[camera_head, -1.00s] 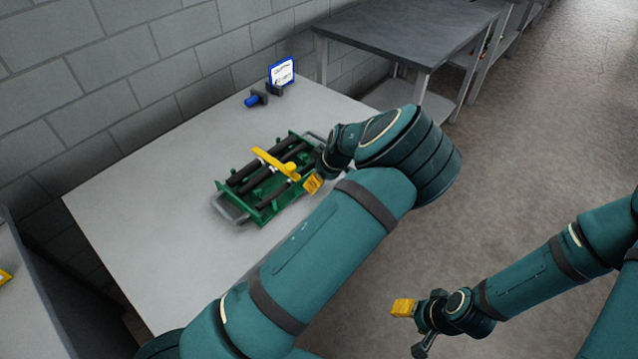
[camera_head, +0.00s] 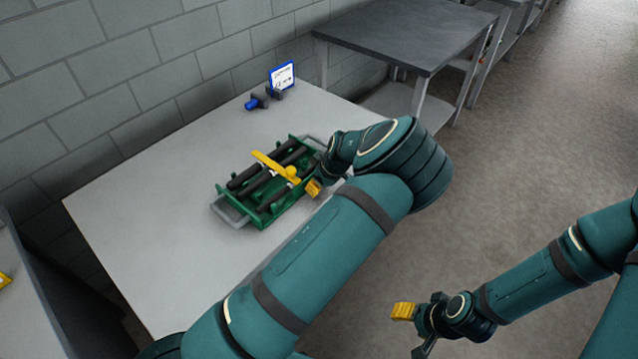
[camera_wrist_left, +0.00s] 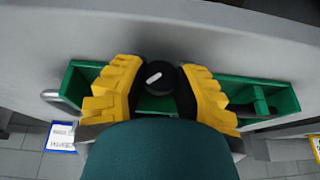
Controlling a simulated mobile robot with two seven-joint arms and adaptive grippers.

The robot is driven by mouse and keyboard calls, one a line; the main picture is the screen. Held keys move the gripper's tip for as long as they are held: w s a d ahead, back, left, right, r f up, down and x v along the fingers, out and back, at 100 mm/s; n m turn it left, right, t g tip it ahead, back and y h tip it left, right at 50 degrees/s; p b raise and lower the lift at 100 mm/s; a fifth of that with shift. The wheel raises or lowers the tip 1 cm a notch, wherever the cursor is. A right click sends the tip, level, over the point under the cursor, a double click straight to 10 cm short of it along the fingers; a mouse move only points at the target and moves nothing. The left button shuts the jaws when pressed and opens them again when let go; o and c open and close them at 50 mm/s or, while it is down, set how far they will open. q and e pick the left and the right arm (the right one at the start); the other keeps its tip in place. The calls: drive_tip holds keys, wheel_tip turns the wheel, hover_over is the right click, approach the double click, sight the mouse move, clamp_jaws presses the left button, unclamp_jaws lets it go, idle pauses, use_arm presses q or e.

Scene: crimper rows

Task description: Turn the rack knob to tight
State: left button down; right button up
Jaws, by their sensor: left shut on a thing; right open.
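The green rack (camera_head: 268,215) lies on the grey table, with dark rods and a yellow bar (camera_head: 270,163) across it. My left gripper (camera_head: 303,184) is at the rack's right side, partly hidden by my left arm. In the left wrist view, its two yellow fingers (camera_wrist_left: 158,95) are shut on the round black rack knob (camera_wrist_left: 158,77), one on each side. A white mark on the knob's top slants up to the right. The knob is not clearly visible in the head view. My right gripper (camera_head: 412,327) is open and empty, off the table to the right.
A blue-framed sign (camera_head: 282,76) and a small blue and black item (camera_head: 257,101) stand at the table's back, near the block wall. The table (camera_head: 150,215) is clear left of the rack. A darker table (camera_head: 410,38) stands behind.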

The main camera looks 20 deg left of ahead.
use_arm(q)
drive_tip(key=shift+w+g+y+p, duration=0.15)
drive_tip(key=shift+g+y+p, duration=0.25)
drive_tip(key=shift+g+p, duration=0.3)
drive_tip(key=shift+m+g+y, duration=0.4)
drive_tip(key=shift+g, duration=0.6)
drive_tip(key=c, duration=0.6)
unclamp_jaws()
drive_tip(key=shift+c, duration=0.2)
drive_tip(key=v, duration=1.2)
